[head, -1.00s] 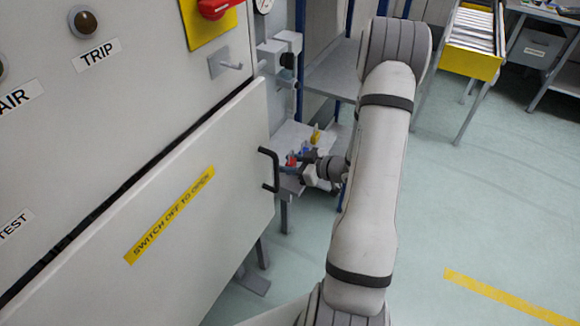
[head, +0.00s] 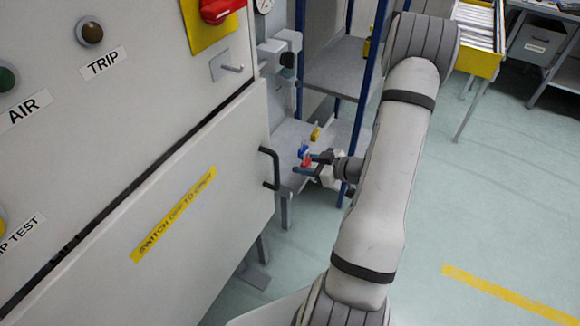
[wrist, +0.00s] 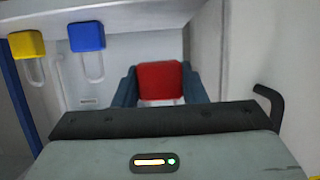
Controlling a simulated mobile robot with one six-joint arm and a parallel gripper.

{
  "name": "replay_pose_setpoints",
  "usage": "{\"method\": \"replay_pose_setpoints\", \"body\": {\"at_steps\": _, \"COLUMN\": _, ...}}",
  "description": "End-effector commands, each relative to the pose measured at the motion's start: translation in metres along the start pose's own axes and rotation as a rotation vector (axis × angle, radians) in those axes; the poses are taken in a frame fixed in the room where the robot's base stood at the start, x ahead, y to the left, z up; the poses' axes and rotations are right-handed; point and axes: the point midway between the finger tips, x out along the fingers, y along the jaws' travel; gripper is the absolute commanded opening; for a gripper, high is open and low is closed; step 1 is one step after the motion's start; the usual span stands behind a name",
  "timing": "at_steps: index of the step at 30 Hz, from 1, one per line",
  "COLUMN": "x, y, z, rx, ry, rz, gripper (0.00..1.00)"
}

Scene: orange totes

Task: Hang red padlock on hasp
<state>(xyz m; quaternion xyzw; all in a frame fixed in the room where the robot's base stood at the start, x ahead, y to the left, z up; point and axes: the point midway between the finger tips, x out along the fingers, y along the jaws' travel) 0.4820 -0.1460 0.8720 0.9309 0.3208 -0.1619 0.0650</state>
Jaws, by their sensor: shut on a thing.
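The red padlock (wrist: 160,82) is between the fingers of my gripper (wrist: 163,90) in the wrist view. The gripper is shut on its body. In the head view the red padlock (head: 306,161) is a small red patch at the fingertips (head: 309,164), beside the lower grey shelf. I cannot tell whether it still touches a support. A grey plate with a protruding pin (head: 232,67), which looks like the hasp, is on the cabinet front, above the door and well up and left of my gripper. The padlock's shackle is mostly hidden.
A blue padlock (wrist: 86,37) and a yellow padlock (wrist: 27,44) hang left of the red one. A black door handle (head: 271,168) stands out from the cabinet door (head: 190,220), close left of my gripper. Blue rack posts (head: 370,80) stand behind.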

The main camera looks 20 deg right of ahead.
Motion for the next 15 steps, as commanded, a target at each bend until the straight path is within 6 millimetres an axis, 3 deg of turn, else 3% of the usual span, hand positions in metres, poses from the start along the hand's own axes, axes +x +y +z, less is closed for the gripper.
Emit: {"method": "replay_pose_setpoints", "body": {"at_steps": 15, "x": -0.040, "y": 0.001, "z": 0.014, "rx": 0.002, "ry": 0.000, "rz": 0.003, "gripper": 0.18}}
